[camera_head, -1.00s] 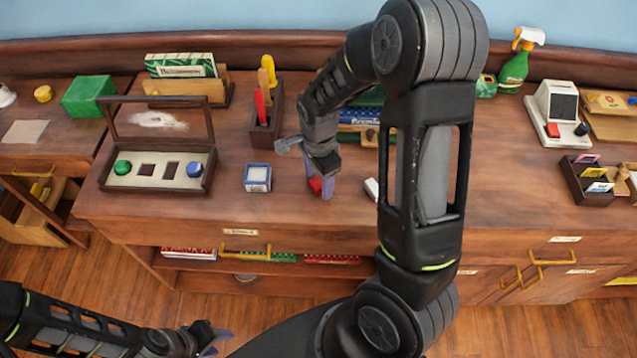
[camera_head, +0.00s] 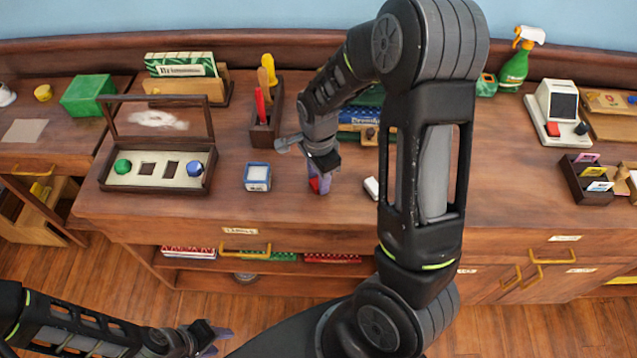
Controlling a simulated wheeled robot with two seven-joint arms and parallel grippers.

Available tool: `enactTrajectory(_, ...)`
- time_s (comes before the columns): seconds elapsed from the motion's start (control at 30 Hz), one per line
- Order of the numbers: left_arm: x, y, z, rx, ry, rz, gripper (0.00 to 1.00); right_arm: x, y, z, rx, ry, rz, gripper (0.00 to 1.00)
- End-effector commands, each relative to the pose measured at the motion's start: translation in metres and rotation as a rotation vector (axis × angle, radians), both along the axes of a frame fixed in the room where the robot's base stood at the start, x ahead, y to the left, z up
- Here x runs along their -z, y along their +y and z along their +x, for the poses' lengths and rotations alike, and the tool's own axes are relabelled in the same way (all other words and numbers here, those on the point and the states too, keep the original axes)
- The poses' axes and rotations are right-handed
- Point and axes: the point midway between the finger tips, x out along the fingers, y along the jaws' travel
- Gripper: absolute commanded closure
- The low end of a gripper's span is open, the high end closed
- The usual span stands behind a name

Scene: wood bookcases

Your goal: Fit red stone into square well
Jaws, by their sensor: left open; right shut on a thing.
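The red stone (camera_head: 314,184) is between the fingers of my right gripper (camera_head: 319,184), at or just above the worktop; I cannot tell if it touches the wood. The gripper is shut on it and partly hides it. The open display case (camera_head: 140,187) stands to the left, lid up. Its pale panel holds a green stone (camera_head: 123,166) at the left and a blue stone (camera_head: 195,168) at the right. Between them are two dark empty wells, the square well (camera_head: 147,169) and a narrower one (camera_head: 171,169). My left gripper (camera_head: 218,338) is open and empty, low in front of the cabinet.
A small blue and white box (camera_head: 257,176) stands between the case and my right gripper. A dark holder (camera_head: 265,128) with upright tools is behind it. A white block (camera_head: 371,187) lies to the right of the gripper.

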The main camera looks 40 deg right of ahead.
Motion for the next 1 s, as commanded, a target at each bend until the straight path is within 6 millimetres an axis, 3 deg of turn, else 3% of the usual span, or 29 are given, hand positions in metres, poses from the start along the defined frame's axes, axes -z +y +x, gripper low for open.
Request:
enactTrajectory(0.27, 0.0, 0.0, 0.0, 0.0, 0.0, 0.0, 0.59, 0.0, 0.0, 0.0, 0.0, 0.0, 0.0, 1.0)
enactTrajectory(0.67, 0.001, 0.0, 0.0, 0.0, 0.0, 0.0, 0.59, -0.004, 0.0, 0.001, 0.0, -0.001, 0.0, 1.0)
enactTrajectory(0.83, 0.003, 0.0, 0.0, 0.001, -0.001, -0.001, 0.59, -0.024, 0.0, 0.002, 0.0, -0.006, 0.0, 1.0)
enactTrajectory(1.0, 0.005, 0.0, 0.001, 0.001, -0.002, -0.002, 0.59, -0.058, 0.0, 0.002, -0.001, -0.007, 0.0, 1.0)
